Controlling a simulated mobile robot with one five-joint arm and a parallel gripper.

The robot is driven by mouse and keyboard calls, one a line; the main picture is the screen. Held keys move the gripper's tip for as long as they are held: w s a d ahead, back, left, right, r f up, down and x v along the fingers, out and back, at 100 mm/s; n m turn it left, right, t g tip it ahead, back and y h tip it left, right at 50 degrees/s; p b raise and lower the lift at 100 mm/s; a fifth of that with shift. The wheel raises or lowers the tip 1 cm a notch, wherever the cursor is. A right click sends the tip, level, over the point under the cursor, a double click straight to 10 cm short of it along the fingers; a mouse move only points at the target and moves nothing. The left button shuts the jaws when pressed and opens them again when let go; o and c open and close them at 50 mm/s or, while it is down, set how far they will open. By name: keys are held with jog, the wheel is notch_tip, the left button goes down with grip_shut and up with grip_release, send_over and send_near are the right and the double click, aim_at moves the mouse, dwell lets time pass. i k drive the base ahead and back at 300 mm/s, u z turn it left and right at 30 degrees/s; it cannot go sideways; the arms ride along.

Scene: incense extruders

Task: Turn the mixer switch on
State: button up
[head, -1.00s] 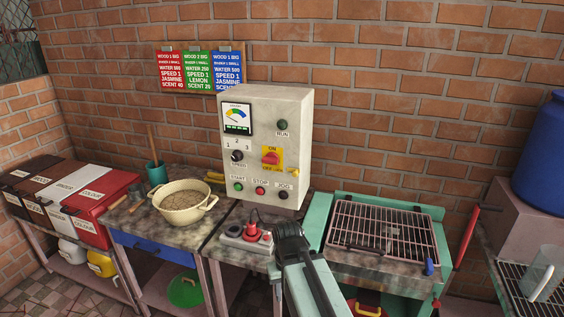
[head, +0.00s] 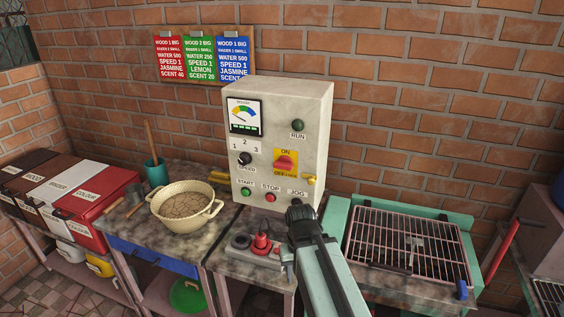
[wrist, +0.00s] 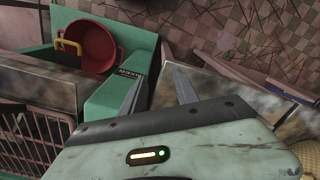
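The mixer switch (head: 285,161) is a red rotary handle on a yellow plate marked ON above and OFF below, on the front of a pale grey control box (head: 275,110). Its handle looks roughly level, but its exact setting is hard to tell. My gripper (head: 299,208) is in front of the lower right of the box, below the switch in the picture, and looks apart from it. In the wrist view my gripper (wrist: 160,88) has its two fingers spread with nothing between them. The switch does not show in the wrist view.
A speed knob (head: 245,158) and START, STOP and JOG buttons share the box front. A red plug (head: 262,242) sits in a socket unit below. A cream pot (head: 184,206) stands left. A wire rack (head: 408,245) lies right. A red pot (wrist: 88,46) is below.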

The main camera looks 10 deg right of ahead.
aim_at(284, 162)
jog(key=u, duration=2.15)
jog(key=k, duration=0.85)
jog(key=u, duration=0.3)
jog(key=i, duration=0.55)
jog(key=u, duration=0.05)
